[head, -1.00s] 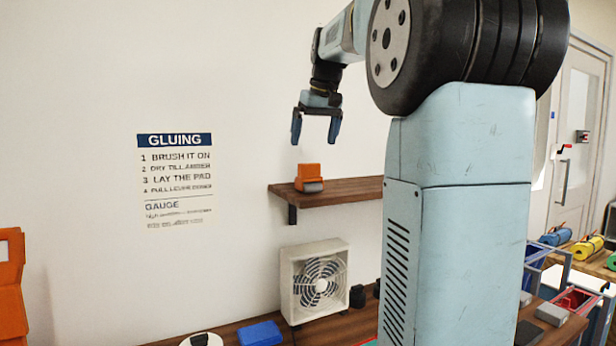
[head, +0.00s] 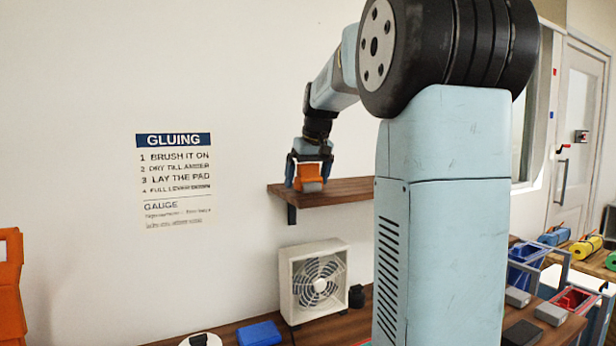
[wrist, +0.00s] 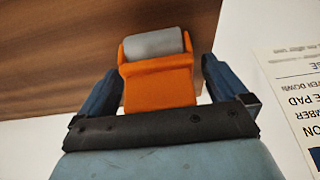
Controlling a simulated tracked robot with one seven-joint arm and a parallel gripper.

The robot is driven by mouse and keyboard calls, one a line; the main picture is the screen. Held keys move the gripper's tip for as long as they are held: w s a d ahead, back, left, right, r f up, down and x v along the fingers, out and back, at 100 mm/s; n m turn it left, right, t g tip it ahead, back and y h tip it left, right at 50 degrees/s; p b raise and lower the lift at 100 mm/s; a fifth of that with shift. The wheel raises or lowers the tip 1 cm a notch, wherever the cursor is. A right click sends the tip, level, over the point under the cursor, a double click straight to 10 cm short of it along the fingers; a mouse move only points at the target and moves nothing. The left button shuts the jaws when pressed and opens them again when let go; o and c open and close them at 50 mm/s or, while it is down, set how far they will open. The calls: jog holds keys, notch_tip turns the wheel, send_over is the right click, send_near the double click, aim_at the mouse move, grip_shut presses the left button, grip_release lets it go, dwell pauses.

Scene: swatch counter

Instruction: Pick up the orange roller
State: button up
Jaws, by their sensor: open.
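The orange roller (head: 308,174) sits on the wooden wall shelf (head: 352,190), near its left end. In the wrist view the roller (wrist: 160,87) shows an orange body with a grey cylinder at its far side. My gripper (head: 309,186) is lowered over the roller, with one finger on each side of it. In the wrist view my gripper (wrist: 161,85) is open, and a gap shows between the roller and each finger. The roller's near end is hidden behind the gripper's dark crossbar.
A white fan (head: 319,283) stands on the counter below the shelf, with a blue block (head: 260,334) to its left. A gluing sign (head: 174,180) hangs on the wall at left. The wall between sign and shelf is clear.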

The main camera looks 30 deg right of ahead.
jog(key=shift+f, duration=0.15)
jog(key=shift+c, duration=0.5)
jog(key=c, duration=1.2)
jog(key=shift+o, duration=0.2)
jog(key=shift+w+r, duration=0.1)
jog(key=shift+r, duration=0.6)
jog(key=s+a+r, duration=0.2)
jog(key=s+r, duration=0.9)
jog(key=s, duration=0.3)
jog(key=shift+a+r, duration=0.35)
jog(key=shift+a, duration=0.05)
jog(key=shift+w, duration=0.1)
